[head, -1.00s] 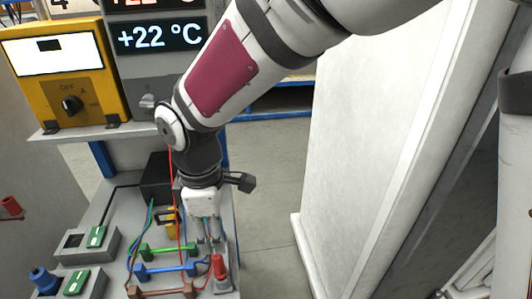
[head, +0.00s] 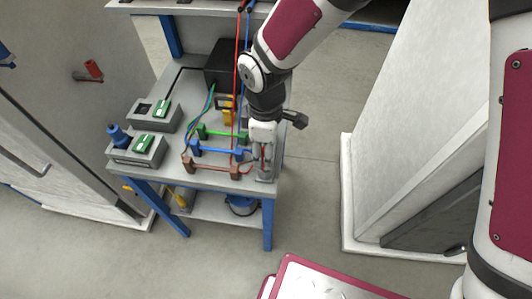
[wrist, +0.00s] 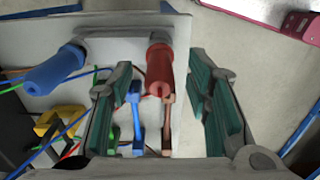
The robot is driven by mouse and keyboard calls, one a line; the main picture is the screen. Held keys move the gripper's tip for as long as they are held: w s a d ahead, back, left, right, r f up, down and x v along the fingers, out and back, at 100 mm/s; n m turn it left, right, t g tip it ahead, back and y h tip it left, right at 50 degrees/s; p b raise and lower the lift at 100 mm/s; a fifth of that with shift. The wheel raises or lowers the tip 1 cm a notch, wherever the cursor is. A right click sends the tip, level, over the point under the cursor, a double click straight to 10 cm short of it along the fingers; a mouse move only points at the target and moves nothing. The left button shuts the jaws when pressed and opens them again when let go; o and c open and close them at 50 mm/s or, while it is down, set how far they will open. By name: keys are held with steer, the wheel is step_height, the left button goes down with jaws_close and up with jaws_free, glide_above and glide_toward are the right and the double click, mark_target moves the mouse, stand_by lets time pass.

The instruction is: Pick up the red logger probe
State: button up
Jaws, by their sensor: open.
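The red logger probe (wrist: 160,72) is a red cylinder at a grey holder (wrist: 120,45) in the wrist view. My gripper (wrist: 161,85) is open, with one green-padded finger on each side of the probe. Gaps show between the probe and both fingers. A blue probe (wrist: 55,70) sits at the same holder, outside the left finger. In the head view my gripper (head: 264,156) points down at the bench's right front corner. Only a little red of the probe (head: 263,151) shows there between the fingers.
Green, blue and brown bars with cables (head: 215,152) lie left of my gripper on the grey bench (head: 190,95). Grey boxes with green switches (head: 153,140) stand at the bench's left. A white panel (head: 385,130) stands to the right, across open floor.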

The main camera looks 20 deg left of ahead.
steer(key=shift+a+f, duration=0.1)
steer(key=shift+f, duration=1.65)
jaws_close()
